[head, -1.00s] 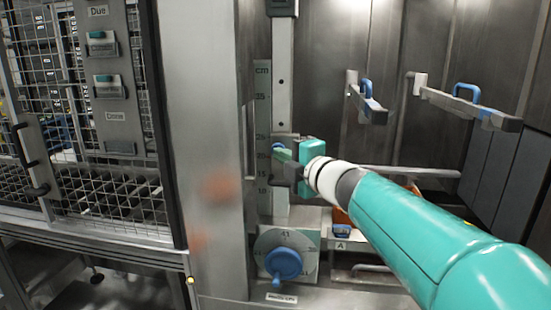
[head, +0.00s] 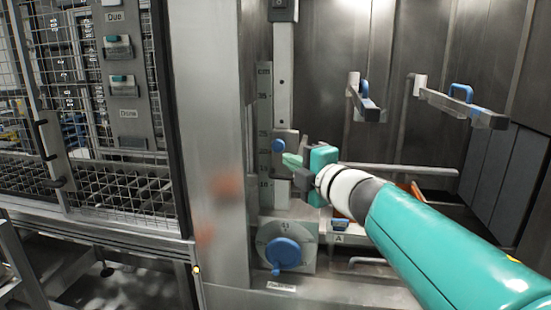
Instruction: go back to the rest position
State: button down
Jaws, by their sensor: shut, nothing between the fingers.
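My gripper (head: 292,168) is at the end of my teal and white arm, in the middle of the head view. Its fingers are together with nothing between them. They point left, in front of the vertical cm scale (head: 265,150) and its slider rail. I cannot tell whether the fingers touch the block. My arm hides part of the washer's lower middle.
A blue dial (head: 283,253) is below my gripper. Two arms with blue handles, the left (head: 366,100) and the right (head: 462,105), jut out at upper right. An orange bin (head: 417,190) is partly behind my arm. A steel post (head: 212,150) and mesh cage (head: 110,185) stand left.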

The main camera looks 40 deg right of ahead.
jog(key=s, duration=0.5)
jog(key=shift+a+f, duration=0.15)
jog(key=shift+a, duration=0.25)
jog(key=shift+s, duration=0.1)
jog(key=w+a+f+m+g+h, duration=0.35)
jog(key=a+f+m+g, duration=0.25)
jog(key=a+f+m, duration=0.6)
jog(key=s+a+f+m+g+y, duration=0.2)
jog(key=s+a+f+g, duration=0.1)
jog(key=a+f, duration=0.2)
jog(key=s+a+f+m+g+y, duration=0.2)
jog(key=a+f, duration=0.3)
jog(key=a, duration=0.5)
jog(key=shift+s+m+g+y, duration=0.3)
jog(key=shift+s+g+y, duration=0.3)
jog(key=shift+s+y, duration=0.3)
